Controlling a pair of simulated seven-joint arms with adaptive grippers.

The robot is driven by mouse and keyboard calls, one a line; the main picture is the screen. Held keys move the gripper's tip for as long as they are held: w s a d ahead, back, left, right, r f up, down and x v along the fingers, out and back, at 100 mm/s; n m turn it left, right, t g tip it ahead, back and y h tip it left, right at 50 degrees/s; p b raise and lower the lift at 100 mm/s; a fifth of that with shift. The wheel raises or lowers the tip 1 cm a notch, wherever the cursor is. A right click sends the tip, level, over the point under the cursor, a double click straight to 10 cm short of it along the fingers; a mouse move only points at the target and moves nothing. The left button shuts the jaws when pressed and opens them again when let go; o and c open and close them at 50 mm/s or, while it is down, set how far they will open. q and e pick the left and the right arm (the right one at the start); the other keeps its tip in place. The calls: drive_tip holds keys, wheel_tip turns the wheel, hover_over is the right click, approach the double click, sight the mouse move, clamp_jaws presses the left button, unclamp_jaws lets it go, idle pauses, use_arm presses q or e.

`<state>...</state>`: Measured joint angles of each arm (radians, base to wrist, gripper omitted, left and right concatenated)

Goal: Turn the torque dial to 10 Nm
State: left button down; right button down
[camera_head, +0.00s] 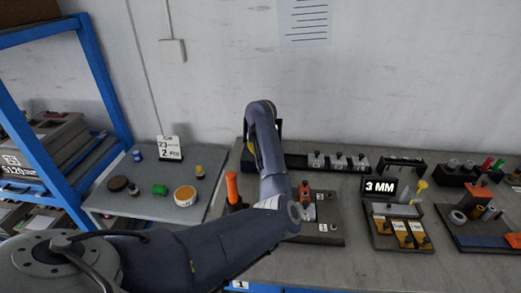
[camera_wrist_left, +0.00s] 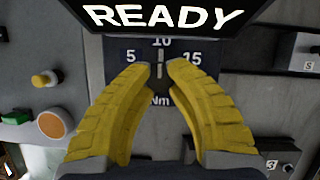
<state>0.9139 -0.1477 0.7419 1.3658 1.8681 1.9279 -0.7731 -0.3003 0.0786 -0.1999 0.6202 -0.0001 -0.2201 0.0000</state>
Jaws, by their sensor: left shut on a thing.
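The torque dial (camera_wrist_left: 160,56) shows in the left wrist view as a thin light pointer on a dark face marked 5, 10, 15 and Nm. The pointer stands roughly upright, towards the 10. My left gripper (camera_wrist_left: 160,70) is shut on the dial, its two yellow fingertips on either side of it. The fingers cover part of the dial face. In the head view my left arm hides the dial and most of the gripper. My right gripper is in neither view.
A display reading READY (camera_wrist_left: 165,17) stands just beyond the dial. In the head view, a grey side table (camera_head: 120,205) with small parts is to the left. An orange-handled tool (camera_head: 232,188) stands beside my arm. A 3 MM display (camera_head: 380,187) and fixtures fill the right.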

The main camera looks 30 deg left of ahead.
use_arm(q)
drive_tip(key=shift+a, duration=0.1)
idle(0.3)
drive_tip(key=c, duration=1.3)
unclamp_jaws()
drive_tip(key=v, duration=1.2)
drive_tip(key=shift+a, duration=0.1)
